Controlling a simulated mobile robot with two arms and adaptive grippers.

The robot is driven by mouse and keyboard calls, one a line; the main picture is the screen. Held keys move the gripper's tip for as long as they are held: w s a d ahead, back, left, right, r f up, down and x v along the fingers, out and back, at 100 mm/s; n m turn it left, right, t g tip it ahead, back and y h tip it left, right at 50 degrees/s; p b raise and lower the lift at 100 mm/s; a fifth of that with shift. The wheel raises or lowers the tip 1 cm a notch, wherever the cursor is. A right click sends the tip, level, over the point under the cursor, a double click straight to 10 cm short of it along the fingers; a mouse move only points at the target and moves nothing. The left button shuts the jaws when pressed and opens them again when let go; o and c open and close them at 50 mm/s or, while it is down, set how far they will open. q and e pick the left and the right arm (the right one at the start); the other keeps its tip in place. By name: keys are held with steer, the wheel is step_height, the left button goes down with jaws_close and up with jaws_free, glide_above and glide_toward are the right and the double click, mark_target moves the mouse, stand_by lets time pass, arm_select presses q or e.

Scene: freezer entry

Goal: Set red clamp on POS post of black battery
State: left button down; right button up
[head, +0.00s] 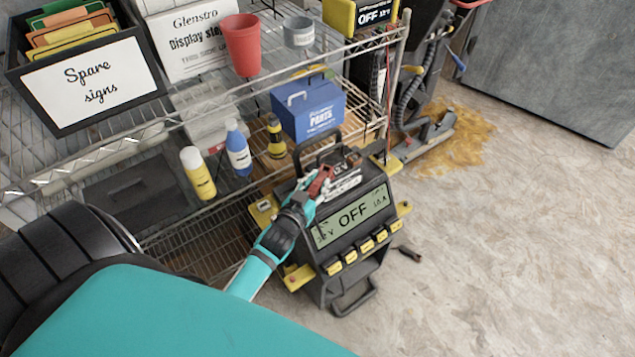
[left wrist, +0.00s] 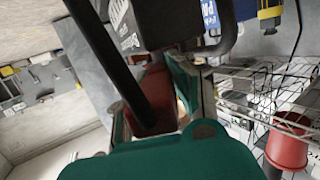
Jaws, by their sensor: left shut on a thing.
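My left gripper (head: 318,187) reaches in from the left in the head view, just above the top of the charger. It is shut on the red clamp (head: 322,178). In the left wrist view the red clamp (left wrist: 153,88) sits between the fingers, partly behind a dark bar or cable. A black box with a white label (head: 345,182), marked 12 V, is beside the clamp on top of the charger; it looks like the black battery. The POS post is hidden or too small to make out, so I cannot tell whether the clamp touches it. My right gripper is in neither view.
The dark charger (head: 365,232) reads OFF and has a row of yellow buttons. A wire shelf (head: 130,150) behind it holds bottles, a blue parts box (head: 310,105) and a red cup (head: 241,45). A brown spill (head: 470,135) lies at upper right; the right floor is mostly clear.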

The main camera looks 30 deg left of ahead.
arm_select(q)
steer(key=shift+f+b, duration=0.4)
steer(key=shift+f, duration=0.25)
steer(key=c, duration=1.1)
jaws_free()
steer(key=shift+o, duration=0.2)
steer(key=v, duration=1.2)
steer(key=shift+f, duration=0.2)
